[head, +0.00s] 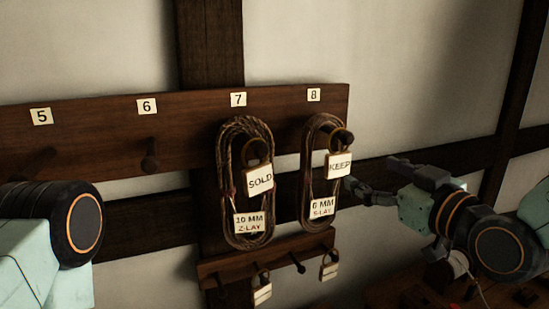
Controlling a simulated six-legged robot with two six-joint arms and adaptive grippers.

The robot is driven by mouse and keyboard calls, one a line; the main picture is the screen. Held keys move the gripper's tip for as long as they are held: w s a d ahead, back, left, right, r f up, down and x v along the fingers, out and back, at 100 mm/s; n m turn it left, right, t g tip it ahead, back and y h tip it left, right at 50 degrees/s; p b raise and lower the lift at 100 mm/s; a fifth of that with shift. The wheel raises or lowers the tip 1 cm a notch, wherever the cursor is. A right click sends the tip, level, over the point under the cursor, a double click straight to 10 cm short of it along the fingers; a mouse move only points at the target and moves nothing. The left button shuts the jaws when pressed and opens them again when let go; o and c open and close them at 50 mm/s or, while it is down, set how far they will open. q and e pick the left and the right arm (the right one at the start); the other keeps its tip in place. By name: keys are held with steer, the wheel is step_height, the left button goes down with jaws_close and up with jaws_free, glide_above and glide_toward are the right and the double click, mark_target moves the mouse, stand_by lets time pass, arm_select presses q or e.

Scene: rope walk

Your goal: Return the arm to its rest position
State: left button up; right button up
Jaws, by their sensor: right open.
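My right gripper (368,179) is open and empty. It points left, just right of the rope coil (308,190) under number 8, which carries a KEEP tag (339,164) and a 6 MM Z-LAY label (322,208). I cannot tell whether a fingertip touches the coil or tag. My right arm comes in from the right edge. Part of my left arm shows at the lower left; its gripper is out of the picture.
A dark peg board (190,120) spans the wall. Another rope coil (225,180) with a SOLD tag (260,180) hangs under 7. The peg (150,157) under 6 is bare. A lower rail (225,268) holds small tags (262,293). A cluttered bench (385,292) stands at lower right.

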mark_target(346, 161)
steer(key=shift+x, duration=2.7)
steer(key=shift+w+a, duration=0.1)
steer(key=shift+a, duration=0.05)
